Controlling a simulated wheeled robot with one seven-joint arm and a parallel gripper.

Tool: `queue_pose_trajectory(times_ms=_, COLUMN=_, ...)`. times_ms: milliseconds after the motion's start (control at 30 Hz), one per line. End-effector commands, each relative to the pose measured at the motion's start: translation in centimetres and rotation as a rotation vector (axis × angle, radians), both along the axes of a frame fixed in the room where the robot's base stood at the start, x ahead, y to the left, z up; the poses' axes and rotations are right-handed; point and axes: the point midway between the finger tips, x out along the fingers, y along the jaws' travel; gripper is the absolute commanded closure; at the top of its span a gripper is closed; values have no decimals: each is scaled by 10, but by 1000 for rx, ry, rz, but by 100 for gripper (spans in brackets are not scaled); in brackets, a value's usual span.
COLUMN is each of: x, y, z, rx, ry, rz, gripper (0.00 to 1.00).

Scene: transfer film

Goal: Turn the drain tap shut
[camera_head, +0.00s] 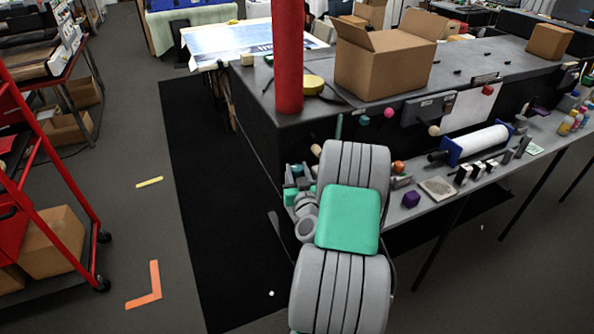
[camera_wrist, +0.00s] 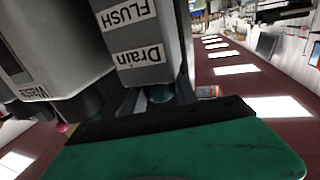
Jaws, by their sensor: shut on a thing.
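In the wrist view, a grey block bears the labels "FLUSH" and "Drain" (camera_wrist: 138,57). Just under the Drain label a small teal part (camera_wrist: 160,94) shows; it appears to be the drain tap, mostly hidden by my gripper. A broad green finger with a black pad (camera_wrist: 165,112) lies across the bottom of that view, right against this part. My gripper is shut on it. In the head view, my gripper (camera_head: 296,183) is at the left end of the bench, beside my arm; the tap cannot be made out there.
A red post (camera_head: 289,60) rises close behind my arm. An open cardboard box (camera_head: 385,62) stands on the dark counter. Clear floor lies left; a red cart (camera_head: 40,170) stands farther left.

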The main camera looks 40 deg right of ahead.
Motion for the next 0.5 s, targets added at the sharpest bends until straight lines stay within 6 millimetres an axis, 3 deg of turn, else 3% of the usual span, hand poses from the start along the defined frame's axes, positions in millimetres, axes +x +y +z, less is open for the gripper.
queue_pose_trajectory(times_ms=267, x=0, y=0, z=0, rx=0, ry=0, rz=0, gripper=100)
queue_pose_trajectory(times_ms=500, x=0, y=0, z=-1, rx=-1, ry=0, rz=6, gripper=100)
